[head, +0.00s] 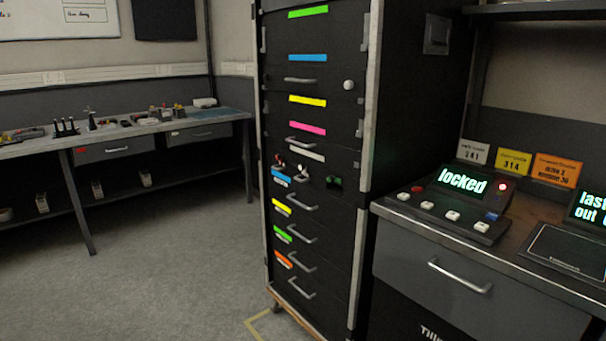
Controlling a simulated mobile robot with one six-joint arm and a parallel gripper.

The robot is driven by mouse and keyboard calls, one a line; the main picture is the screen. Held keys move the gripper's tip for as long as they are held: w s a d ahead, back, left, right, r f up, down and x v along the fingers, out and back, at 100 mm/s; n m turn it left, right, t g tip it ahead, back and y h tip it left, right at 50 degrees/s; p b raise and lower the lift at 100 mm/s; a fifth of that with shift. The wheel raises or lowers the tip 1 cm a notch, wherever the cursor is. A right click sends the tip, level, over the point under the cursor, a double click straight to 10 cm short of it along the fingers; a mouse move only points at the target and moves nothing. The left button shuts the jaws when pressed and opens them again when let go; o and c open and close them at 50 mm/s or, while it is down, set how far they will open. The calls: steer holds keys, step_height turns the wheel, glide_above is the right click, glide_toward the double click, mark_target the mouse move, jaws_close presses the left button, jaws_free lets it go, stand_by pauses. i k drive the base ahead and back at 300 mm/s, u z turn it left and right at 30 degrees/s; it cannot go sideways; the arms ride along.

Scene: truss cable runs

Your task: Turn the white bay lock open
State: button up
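The tall black rack cabinet (360,220) stands in the middle of the head view. A white strip (307,153) marks one bay at about mid height, under a magenta strip. Below it sit small fittings: a red and white one (279,164), a white and red one (302,172) and a green one (333,182). Which of these is the white bay's lock is too small to tell. A round white knob (348,84) sits higher up at the right of the blue-strip bay. My gripper is not in view.
A console (461,181) on the right counter reads "locked", with a red light and several buttons. The counter's drawer (480,290) is shut. A workbench (120,131) with tools runs along the left. The grey floor (170,260) between bench and rack is clear.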

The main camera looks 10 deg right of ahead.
mark_target(302, 167)
steer(key=u, duration=0.45)
steer(key=k, duration=1.35)
steer(key=u, duration=0.05)
steer(key=i, duration=1.3)
steer(key=u, duration=0.7)
steer(key=i, duration=0.6)
steer(key=u, duration=0.4)
